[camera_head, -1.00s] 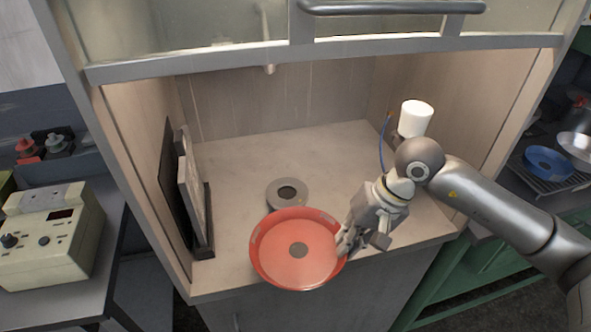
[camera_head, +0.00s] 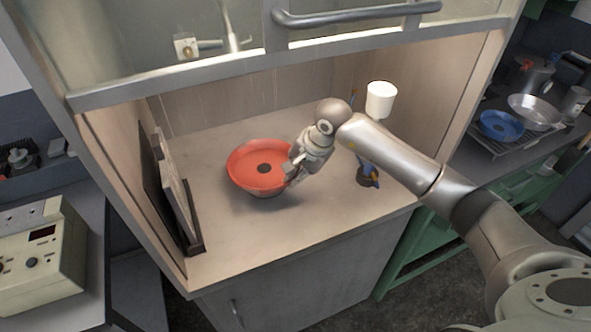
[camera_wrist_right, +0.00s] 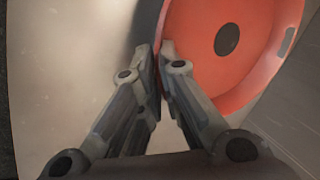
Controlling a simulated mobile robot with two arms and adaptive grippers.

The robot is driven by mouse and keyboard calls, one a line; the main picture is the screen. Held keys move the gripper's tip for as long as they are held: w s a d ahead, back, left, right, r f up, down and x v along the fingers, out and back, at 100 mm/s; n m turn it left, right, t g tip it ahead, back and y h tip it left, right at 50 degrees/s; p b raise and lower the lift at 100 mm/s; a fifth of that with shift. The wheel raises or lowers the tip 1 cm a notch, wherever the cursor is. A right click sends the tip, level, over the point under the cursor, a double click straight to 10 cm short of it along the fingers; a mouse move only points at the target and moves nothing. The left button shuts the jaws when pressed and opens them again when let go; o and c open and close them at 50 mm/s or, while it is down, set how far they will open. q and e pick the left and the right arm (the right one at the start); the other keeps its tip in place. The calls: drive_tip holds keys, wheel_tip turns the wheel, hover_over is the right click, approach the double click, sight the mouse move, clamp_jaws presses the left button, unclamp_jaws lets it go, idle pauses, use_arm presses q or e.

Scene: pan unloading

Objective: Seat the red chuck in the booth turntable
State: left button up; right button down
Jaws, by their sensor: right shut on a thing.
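The red chuck (camera_head: 252,176), a shallow round dish with a dark centre, is inside the booth above the pale floor. My right gripper (camera_head: 291,178) is shut on its right rim. In the right wrist view the fingers (camera_wrist_right: 160,72) close on the wall of the red chuck (camera_wrist_right: 205,78). The grey booth turntable does not show now; the chuck appears to cover it. I cannot tell whether the chuck touches it. My left gripper is not in view.
A dark panel (camera_head: 170,190) stands at the booth's left. A white cup (camera_head: 381,99) and a bluish stand (camera_head: 368,176) are at the right, near my arm. The booth's front rail (camera_head: 180,85) crosses above. The front right floor (camera_head: 320,215) is clear.

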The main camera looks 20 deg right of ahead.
drive_tip(key=shift+f+b, duration=0.45)
drive_tip(key=shift+f, duration=0.85)
drive_tip(key=shift+b, duration=0.45)
drive_tip(key=shift+b, duration=0.3)
idle(0.4)
drive_tip(key=shift+f+b, duration=0.45)
drive_tip(key=c, duration=1.9)
unclamp_jaws()
